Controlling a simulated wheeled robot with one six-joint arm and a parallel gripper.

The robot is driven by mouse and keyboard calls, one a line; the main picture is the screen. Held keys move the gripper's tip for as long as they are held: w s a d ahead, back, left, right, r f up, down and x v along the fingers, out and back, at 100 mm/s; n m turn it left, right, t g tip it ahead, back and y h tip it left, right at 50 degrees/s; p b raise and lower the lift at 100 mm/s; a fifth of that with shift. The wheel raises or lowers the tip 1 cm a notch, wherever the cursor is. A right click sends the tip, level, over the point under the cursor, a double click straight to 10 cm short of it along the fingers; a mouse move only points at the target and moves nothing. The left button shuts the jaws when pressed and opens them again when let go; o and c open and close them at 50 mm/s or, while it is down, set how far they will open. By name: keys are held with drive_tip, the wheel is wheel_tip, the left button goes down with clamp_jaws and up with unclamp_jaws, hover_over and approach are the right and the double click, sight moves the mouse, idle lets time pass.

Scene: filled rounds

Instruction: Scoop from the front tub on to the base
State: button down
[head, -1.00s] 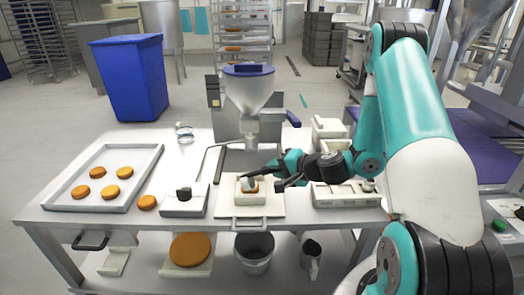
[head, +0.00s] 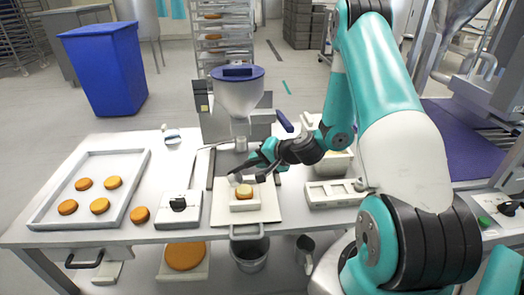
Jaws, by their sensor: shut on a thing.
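An orange-brown round base (head: 244,191) sits in a pale square holder (head: 246,206) on a white board at the table's front middle. My gripper (head: 250,174) is just above and behind it, shut on a small pale scoop (head: 235,180), which is partly hidden by the dark fingers. The scoop is at the base's upper left; I cannot tell whether they touch or what the scoop holds. A pale tub block with compartments (head: 331,195) stands to the right, near the front edge. Another pale tub (head: 337,163) stands behind it, partly hidden by my arm.
A tray (head: 62,217) with several orange rounds is at the left, one round (head: 139,215) beside it. A block with a dark knob (head: 180,212) stands left of the board. A hopper machine (head: 237,95) rises behind. A blue bin (head: 104,70) stands on the floor.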

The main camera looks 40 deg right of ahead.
drive_tip(key=shift+w+a+r+n+g+h+p, duration=0.3)
drive_tip(key=shift+w+a+r+g+h+p, duration=0.65)
drive_tip(key=shift+p, duration=3.3)
drive_tip(key=w+a+r+g+p, duration=0.1)
drive_tip(key=p, duration=0.2)
drive_tip(key=shift+w+a+h+p, duration=0.1)
drive_tip(key=shift+h+p, duration=0.25)
drive_tip(key=w+a+r+n+g+h+p, duration=0.1)
drive_tip(key=w+a+r+g+h+p, duration=0.1)
drive_tip(key=w+a+g+h, duration=0.2)
drive_tip(key=shift+n+g, duration=0.3)
drive_tip(key=shift+g, duration=0.15)
drive_tip(key=shift+w, duration=0.1)
